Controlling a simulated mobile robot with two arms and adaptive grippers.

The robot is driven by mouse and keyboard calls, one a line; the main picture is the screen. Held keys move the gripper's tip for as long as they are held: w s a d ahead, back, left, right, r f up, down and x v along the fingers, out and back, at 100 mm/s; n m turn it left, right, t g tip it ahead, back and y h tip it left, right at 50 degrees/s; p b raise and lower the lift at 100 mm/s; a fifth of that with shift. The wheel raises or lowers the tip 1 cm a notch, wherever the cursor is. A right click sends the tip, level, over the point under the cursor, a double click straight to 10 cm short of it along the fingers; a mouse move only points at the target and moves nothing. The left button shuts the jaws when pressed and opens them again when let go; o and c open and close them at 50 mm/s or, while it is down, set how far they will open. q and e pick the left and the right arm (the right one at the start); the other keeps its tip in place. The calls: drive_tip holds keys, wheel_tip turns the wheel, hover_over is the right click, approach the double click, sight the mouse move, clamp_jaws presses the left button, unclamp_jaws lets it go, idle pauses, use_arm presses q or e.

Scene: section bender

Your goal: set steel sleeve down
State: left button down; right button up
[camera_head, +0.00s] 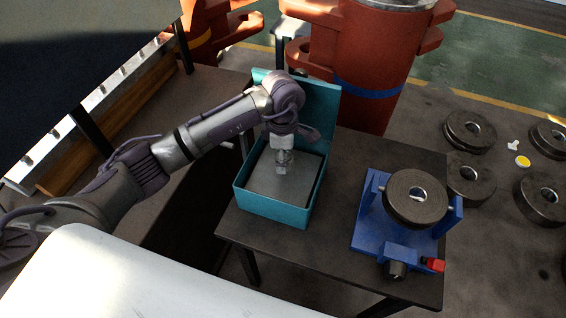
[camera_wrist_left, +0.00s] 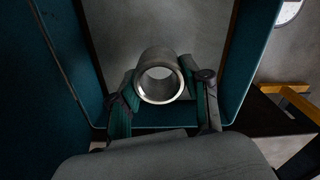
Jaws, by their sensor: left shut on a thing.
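My left gripper (camera_head: 283,163) reaches down into an open teal box (camera_head: 270,207) on the dark table. In the left wrist view the left gripper (camera_wrist_left: 164,98) is shut on a short grey steel sleeve (camera_wrist_left: 160,76), one finger on each side. The sleeve is a hollow ring with a bright rim, its open end facing the camera. In the head view it shows small at the fingertips (camera_head: 282,169), over the grey floor of the box. I cannot tell whether the sleeve touches the floor. My right gripper is not in view.
A blue fixture (camera_head: 378,234) holding a dark roller (camera_head: 415,197) stands right of the box on the table (camera_head: 320,245). Several dark rollers (camera_head: 470,131) lie on the floor at right. A large red machine part (camera_head: 360,55) stands behind the box.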

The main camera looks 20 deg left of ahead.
use_arm(q)
wheel_tip(320, 180, down, 3)
drive_tip(key=shift+d+f+p, duration=0.1)
drive_tip(key=shift+p, duration=0.3)
drive_tip(key=shift+f, duration=0.1)
drive_tip(key=shift+f+b, duration=0.15)
drive_tip(key=shift+b, duration=0.15)
drive_tip(key=c, duration=0.5)
unclamp_jaws()
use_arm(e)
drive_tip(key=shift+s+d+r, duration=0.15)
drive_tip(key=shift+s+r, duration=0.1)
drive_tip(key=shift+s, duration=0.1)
use_arm(q)
drive_tip(key=shift+r, duration=0.25)
wheel_tip(320, 180, up, 12)
drive_tip(key=shift+b, duration=0.9)
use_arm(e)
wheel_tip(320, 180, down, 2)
